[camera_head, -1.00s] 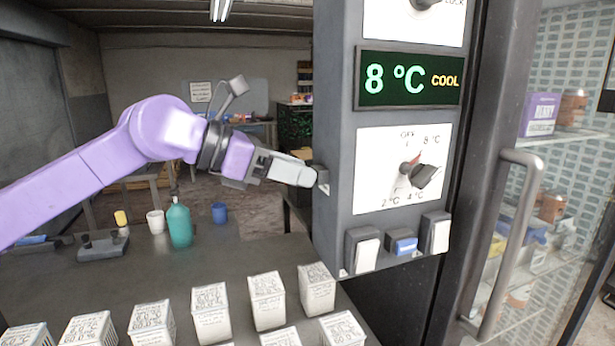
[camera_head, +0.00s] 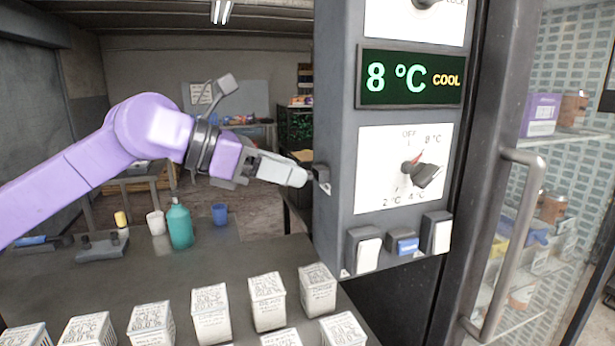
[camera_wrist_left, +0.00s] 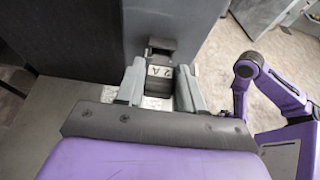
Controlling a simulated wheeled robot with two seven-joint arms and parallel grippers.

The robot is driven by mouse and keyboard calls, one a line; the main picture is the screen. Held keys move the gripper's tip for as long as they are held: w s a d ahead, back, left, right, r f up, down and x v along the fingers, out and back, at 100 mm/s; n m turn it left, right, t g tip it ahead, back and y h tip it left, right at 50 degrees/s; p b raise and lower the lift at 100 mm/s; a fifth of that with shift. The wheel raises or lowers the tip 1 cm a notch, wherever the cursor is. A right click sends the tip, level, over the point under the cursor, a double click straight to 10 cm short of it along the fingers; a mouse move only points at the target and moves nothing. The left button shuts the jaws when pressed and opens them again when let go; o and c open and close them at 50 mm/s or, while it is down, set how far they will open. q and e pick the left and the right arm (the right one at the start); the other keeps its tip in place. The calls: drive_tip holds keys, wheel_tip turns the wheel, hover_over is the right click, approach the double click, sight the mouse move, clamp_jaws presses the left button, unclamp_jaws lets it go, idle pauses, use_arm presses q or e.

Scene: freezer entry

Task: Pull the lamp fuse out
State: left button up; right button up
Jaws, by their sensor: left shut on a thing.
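My left gripper (camera_head: 298,177) is at the left side of the grey control panel (camera_head: 340,120), a little apart from the small dark holder (camera_head: 321,175) there. In the left wrist view, its two grey fingers (camera_wrist_left: 160,85) are shut on the lamp fuse (camera_wrist_left: 160,71), a small pale block marked "2 A". The dark holder (camera_wrist_left: 160,48) lies directly beyond the fuse. I cannot tell whether the fuse is fully clear of it. In the head view the fingers hide the fuse. My right gripper is not clearly seen; part of my right arm shows in the left wrist view.
The panel carries an "8 °C COOL" display (camera_head: 410,78), a dial (camera_head: 415,170) and switches below. A glass door with a long handle (camera_head: 512,240) stands right. White boxes (camera_head: 210,314) and a teal bottle (camera_head: 179,225) stand on the table (camera_head: 110,285). Left of the panel is open.

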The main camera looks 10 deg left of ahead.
use_arm(q)
drive_tip(key=shift+s+a+b, duration=0.25)
drive_tip(key=shift+s+a, duration=0.45)
drive_tip(key=shift+a, duration=0.3)
drive_tip(key=shift+s+a+b, duration=0.2)
drive_tip(key=shift+s+a, duration=0.45)
drive_tip(key=shift+a, duration=0.3)
